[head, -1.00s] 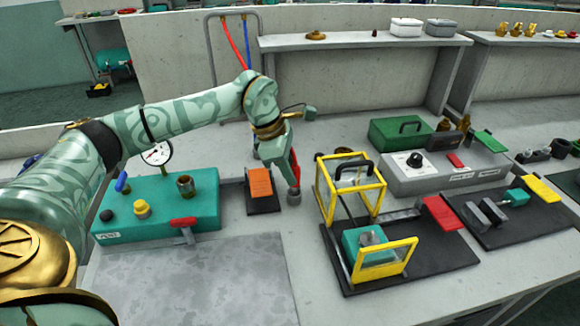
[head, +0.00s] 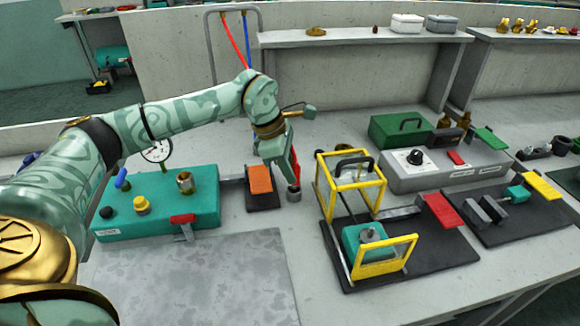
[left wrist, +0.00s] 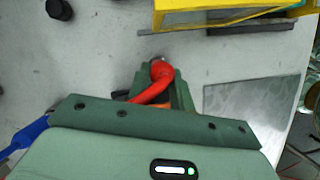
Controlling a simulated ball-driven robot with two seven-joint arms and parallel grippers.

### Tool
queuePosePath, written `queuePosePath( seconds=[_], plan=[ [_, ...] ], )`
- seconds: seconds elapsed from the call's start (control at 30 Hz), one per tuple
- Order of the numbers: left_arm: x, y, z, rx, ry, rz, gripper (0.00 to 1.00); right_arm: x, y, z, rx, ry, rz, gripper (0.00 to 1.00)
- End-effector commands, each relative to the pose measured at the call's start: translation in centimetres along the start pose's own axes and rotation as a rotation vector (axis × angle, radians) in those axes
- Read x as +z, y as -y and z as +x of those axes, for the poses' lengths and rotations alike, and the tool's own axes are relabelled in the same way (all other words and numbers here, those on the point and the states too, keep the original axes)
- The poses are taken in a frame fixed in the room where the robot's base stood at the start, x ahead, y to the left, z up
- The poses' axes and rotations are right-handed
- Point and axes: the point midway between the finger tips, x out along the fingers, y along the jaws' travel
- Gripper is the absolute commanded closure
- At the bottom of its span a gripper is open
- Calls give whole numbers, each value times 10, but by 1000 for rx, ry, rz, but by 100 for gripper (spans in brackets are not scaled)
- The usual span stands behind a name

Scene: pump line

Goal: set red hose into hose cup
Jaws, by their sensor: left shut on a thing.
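My left gripper (head: 292,178) points down over the worktop, right of the teal pump box. It is shut on the red hose (head: 296,168), of which a short piece shows beside the fingers. The small grey hose cup (head: 294,195) stands on the worktop directly below the fingers. The gap between hose end and cup is very small, and I cannot tell whether the end is inside it. In the left wrist view the red hose (left wrist: 158,82) bends between the fingers (left wrist: 162,76) and mostly hides the cup. My right gripper is not in view.
The teal pump box (head: 155,208) with gauge and red lever stands at left. An orange pad (head: 260,180) lies beside the cup. A yellow frame (head: 350,185) stands close on the right. A blue hose (head: 247,40) hangs at the back.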

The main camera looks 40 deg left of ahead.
Motion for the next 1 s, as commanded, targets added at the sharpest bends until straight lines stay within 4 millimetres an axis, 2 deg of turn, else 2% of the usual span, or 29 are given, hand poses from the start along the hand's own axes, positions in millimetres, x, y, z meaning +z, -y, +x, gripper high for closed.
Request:
queuePosePath(
  seconds=[0.7, 0.73, 0.8, 1.0],
  plan=[
    [-3, 0, 7, 0, 0, 0, 100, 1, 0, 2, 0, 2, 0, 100],
    [-3, 0, 7, 0, 0, 0, 69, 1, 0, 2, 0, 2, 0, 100],
    [-3, 0, 7, 0, 0, 0, 52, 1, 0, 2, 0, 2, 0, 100],
    [-3, 0, 7, 0, 0, 0, 52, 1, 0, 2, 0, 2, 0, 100]
  ],
)
